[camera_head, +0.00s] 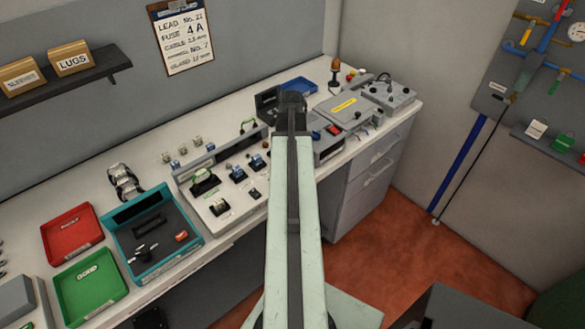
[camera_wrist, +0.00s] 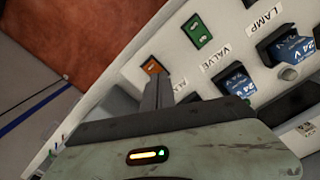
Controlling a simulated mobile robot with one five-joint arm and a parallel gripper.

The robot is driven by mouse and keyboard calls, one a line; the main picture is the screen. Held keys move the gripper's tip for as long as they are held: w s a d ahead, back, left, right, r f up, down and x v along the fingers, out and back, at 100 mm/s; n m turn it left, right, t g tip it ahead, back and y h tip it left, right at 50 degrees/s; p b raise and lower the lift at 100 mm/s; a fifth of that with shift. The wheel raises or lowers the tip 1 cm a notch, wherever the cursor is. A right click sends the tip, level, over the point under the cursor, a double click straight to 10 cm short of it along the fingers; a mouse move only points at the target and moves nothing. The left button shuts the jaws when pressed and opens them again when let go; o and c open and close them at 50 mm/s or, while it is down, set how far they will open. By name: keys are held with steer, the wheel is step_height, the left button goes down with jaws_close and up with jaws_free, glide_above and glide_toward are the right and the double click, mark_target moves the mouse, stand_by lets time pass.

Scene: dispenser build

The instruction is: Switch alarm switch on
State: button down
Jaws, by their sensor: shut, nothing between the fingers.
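In the wrist view, an orange rocker switch (camera_wrist: 153,66) sits on the white panel (camera_wrist: 120,70), beside a label that starts "AL" and is partly hidden by my gripper. A green rocker switch (camera_wrist: 196,31) sits up and to the right of it, by the VALVE label (camera_wrist: 216,58). My gripper (camera_wrist: 157,84) is shut and empty, its fingertips just below the orange switch in the picture. I cannot tell whether they touch it. In the head view my gripper (camera_head: 292,98) is over the bench, and my arm hides part of the panel's right end.
Blue 24 V blocks (camera_wrist: 236,80) stand on the panel right of my fingers. In the head view, a teal tray (camera_head: 190,244), red tray (camera_head: 70,228) and green tray (camera_head: 90,287) lie to the left. A grey case (camera_head: 345,112) stands right of my gripper.

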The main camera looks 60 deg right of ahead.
step_height(320, 180, up, 6)
steer(key=p, duration=0.6)
steer(key=shift+r, duration=0.25)
steer(key=shift+s, duration=0.1)
